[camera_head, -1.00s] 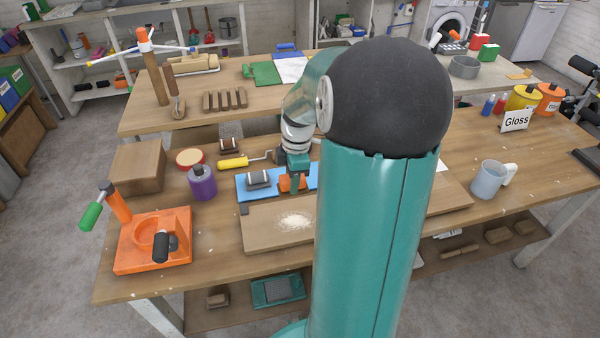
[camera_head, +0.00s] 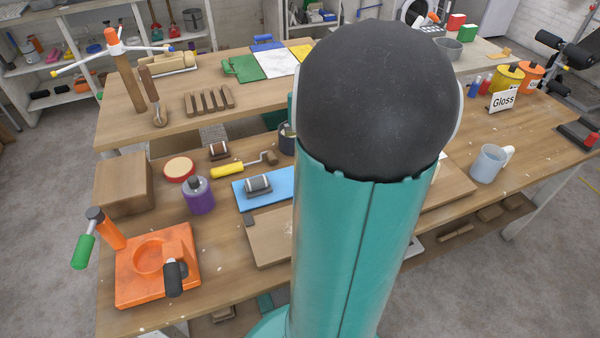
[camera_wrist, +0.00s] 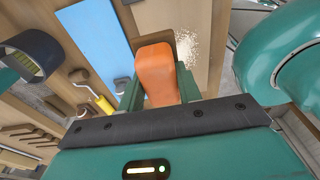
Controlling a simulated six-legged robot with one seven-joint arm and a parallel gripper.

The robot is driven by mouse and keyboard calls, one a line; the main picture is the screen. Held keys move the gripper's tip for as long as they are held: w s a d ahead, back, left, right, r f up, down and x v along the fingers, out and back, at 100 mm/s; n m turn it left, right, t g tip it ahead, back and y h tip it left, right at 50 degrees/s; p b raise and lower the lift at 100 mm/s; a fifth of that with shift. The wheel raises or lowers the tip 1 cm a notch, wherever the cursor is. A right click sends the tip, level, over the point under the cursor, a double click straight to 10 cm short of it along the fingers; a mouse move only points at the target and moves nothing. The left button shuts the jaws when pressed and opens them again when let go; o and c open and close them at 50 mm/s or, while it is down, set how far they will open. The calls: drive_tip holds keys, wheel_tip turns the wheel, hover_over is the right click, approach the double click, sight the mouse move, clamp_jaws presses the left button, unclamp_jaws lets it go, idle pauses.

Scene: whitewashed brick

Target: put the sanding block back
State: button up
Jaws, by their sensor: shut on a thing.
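An orange block (camera_wrist: 155,72), which looks like the sanding block, is held between the two green fingers of my gripper (camera_wrist: 158,90) in the wrist view. Its height above the surface is unclear. Beyond it lie the blue mat (camera_wrist: 92,32) and a wooden board with a pale dust patch (camera_wrist: 187,45). In the head view my arm hides my gripper and the orange block. There the blue mat (camera_head: 280,181) lies behind the board (camera_head: 268,239), and a dark block with a pale top (camera_head: 258,185) sits on the mat.
A dark cup (camera_head: 287,138) is behind the mat. A grey mug (camera_head: 487,163) and "Gloss" sign (camera_head: 502,100) stand right, with clear bench between.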

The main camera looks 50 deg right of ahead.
drive_tip(key=w+d+f, duration=0.2)
drive_tip(key=w+f, duration=0.1)
drive_tip(key=w+d+f, duration=0.2)
drive_tip(key=w+d, duration=0.1)
drive_tip(key=w+d+f, duration=0.2)
drive_tip(key=w+f, duration=0.1)
drive_tip(key=shift+w+d+f, duration=0.35)
drive_tip(key=shift+w, duration=0.05)
drive_tip(key=shift+w+d+f, duration=0.2)
drive_tip(key=shift+w+f, duration=0.1)
drive_tip(key=shift+f, duration=0.15)
drive_tip(key=shift+w+d+f, duration=0.1)
drive_tip(key=shift+f, duration=1.55)
drive_tip(key=shift+f, duration=0.1)
drive_tip(key=o, duration=1)
drive_tip(key=shift+o, duration=0.2)
